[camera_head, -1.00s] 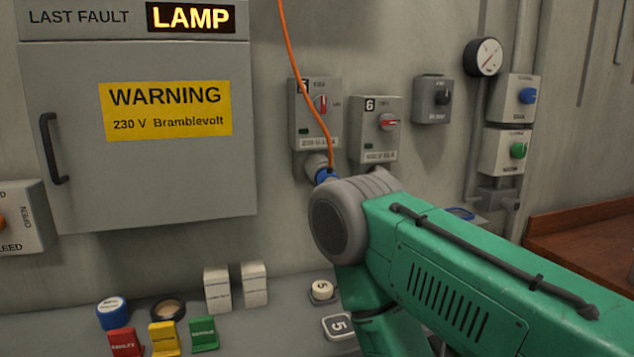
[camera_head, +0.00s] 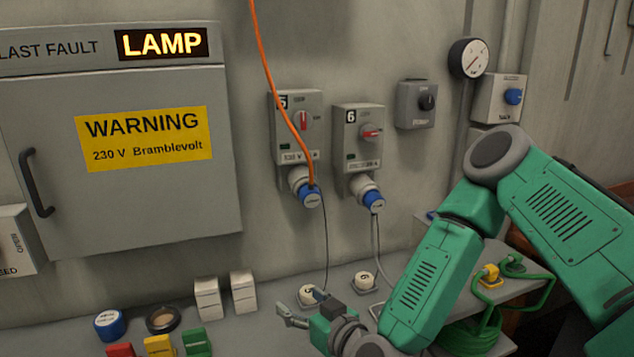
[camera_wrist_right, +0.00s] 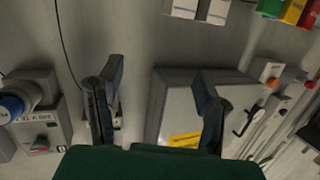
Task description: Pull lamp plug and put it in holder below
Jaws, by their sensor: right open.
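A blue-ended plug (camera_head: 310,196) sits in the grey socket under switch box 5 (camera_head: 298,130), with an orange cable (camera_head: 272,80) running up from it. A second blue-ended plug (camera_head: 373,201) sits under switch box 6 (camera_head: 360,140). No lamp label is readable on either. Below them on the ledge are round white-topped holders, one marked 5 (camera_head: 308,291) and another (camera_head: 364,281). My right gripper (camera_head: 301,306) is open and empty, low over the ledge in front of holder 5, below the plugs. In the right wrist view its fingers (camera_wrist_right: 158,78) are apart with nothing between. My left gripper is not in view.
A cabinet (camera_head: 60,200) with a lit LAMP display (camera_head: 162,44) and yellow warning sign fills the left. White blocks (camera_head: 224,298) and coloured tags (camera_head: 160,346) stand on the ledge. A thin dark cable (camera_head: 326,235) hangs below box 5. Green hose (camera_head: 480,330) lies right.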

